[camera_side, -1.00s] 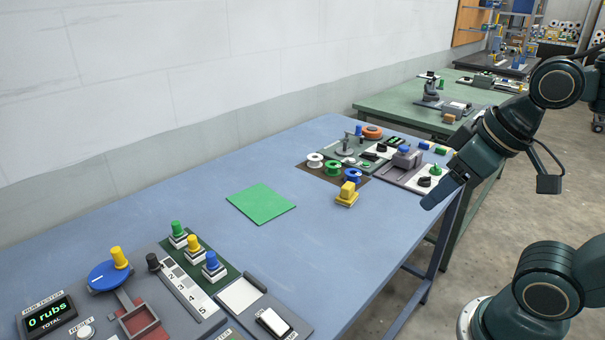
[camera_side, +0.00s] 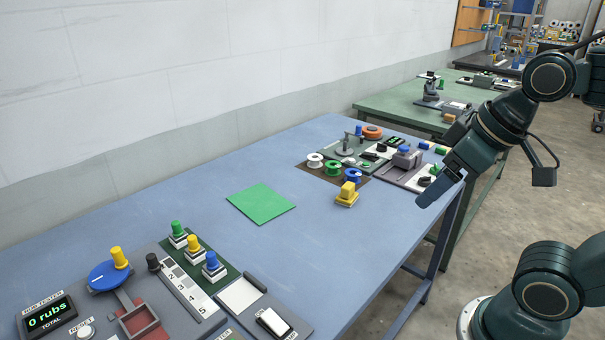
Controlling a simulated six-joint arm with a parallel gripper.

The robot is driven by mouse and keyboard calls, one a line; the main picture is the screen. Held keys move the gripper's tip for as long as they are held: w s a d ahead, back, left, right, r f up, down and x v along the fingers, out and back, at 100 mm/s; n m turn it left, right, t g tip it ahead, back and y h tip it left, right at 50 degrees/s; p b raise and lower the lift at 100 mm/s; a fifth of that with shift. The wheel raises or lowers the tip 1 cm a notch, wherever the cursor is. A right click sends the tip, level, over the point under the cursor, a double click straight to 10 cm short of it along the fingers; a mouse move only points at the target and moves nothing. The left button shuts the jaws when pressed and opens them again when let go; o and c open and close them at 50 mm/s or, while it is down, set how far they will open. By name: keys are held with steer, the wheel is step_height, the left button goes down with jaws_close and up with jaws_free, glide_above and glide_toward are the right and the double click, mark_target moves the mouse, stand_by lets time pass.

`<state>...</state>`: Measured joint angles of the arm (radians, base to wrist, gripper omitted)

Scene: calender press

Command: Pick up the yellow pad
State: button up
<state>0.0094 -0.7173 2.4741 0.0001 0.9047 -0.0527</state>
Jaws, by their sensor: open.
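A pad with a yellow knob and pale base (camera_side: 194,246) stands upright on a dark green tray at the lower left. It stands between a green-knobbed pad (camera_side: 178,234) and a blue-knobbed pad (camera_side: 212,266). A separate yellow block (camera_side: 347,194) sits near the spools in the middle of the table. My gripper (camera_side: 427,196) is above the table's right edge, well to the right of the yellow-knobbed pad and nearer the yellow block. It is open and touches nothing that I can see. The gap between its fingers is hard to make out.
A green sheet (camera_side: 262,203) lies flat on the blue table (camera_side: 150,222). The rub tester (camera_side: 48,317) reads "0 rubs"; a blue dial with a yellow knob (camera_side: 110,274) is beside it. Spools and small fixtures crowd the back right. The table around the sheet is clear.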

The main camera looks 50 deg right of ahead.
steer(key=w+d+r+n+g, duration=0.1)
steer(key=w+d+r+n, duration=0.15)
steer(key=w+n, duration=0.45)
steer(key=n+g, duration=0.4)
steer(key=n, duration=0.8)
glide_above(347, 187)
step_height(347, 187, down, 14)
steer(key=shift+f, duration=0.1)
steer(key=shift+f, duration=4.25)
steer(key=shift+f, duration=0.1)
steer(key=shift+f, duration=2.45)
